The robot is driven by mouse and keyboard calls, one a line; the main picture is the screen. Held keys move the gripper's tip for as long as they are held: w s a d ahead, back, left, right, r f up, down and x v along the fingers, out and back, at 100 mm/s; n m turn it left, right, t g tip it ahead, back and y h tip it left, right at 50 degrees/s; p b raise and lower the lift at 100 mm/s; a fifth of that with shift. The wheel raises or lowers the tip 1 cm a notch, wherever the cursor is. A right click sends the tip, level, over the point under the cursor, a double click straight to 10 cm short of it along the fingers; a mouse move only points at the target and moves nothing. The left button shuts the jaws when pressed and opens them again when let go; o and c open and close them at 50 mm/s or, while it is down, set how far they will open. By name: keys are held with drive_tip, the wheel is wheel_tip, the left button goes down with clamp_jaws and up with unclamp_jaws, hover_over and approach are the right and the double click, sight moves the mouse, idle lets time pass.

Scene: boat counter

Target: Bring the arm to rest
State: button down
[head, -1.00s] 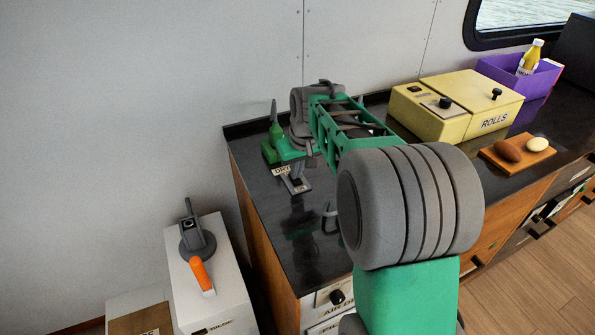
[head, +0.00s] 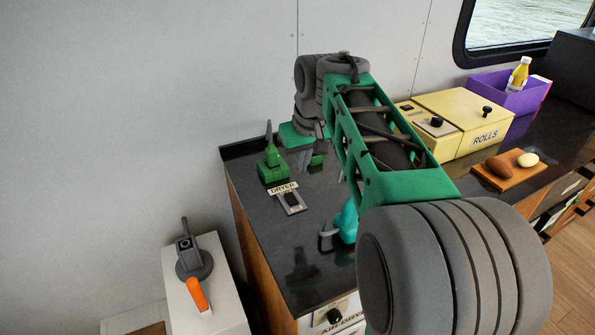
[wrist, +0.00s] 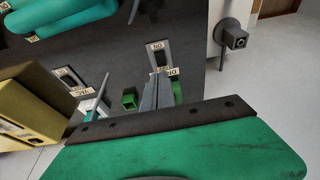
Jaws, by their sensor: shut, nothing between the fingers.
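My arm reaches out over the dark counter (head: 262,235), with its elbow in the right foreground. My gripper (head: 304,160) is at the far end, above the counter and beyond the DRYER switch (head: 291,200). In the wrist view the gripper's grey fingers (wrist: 157,92) are together and empty. They point toward a switch plate (wrist: 158,56), with a visible gap hard to judge. The fingertips are small and partly dark in the head view. My forearm hides part of the counter and the yellow ROLLS box.
A green device (head: 271,168) stands left of my gripper. A turquoise object (head: 347,222) is partly behind my arm. The yellow ROLLS box (head: 465,115), purple bin (head: 500,95) and wooden board (head: 508,176) are at right. A white cabinet with an orange-handled lever (head: 199,295) is at left.

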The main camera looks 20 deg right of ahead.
idle(0.4)
drive_tip(key=s+a+f, duration=0.3)
drive_tip(key=s+f, duration=0.1)
drive_tip(key=s, duration=0.1)
drive_tip(key=s+a+f, duration=0.3)
drive_tip(key=s, duration=0.2)
drive_tip(key=s+a+f, duration=0.3)
drive_tip(key=s+f, duration=0.1)
drive_tip(key=s, duration=0.2)
drive_tip(key=shift+a+f, duration=0.1)
drive_tip(key=shift+f, duration=0.2)
drive_tip(key=shift+s+f, duration=0.15)
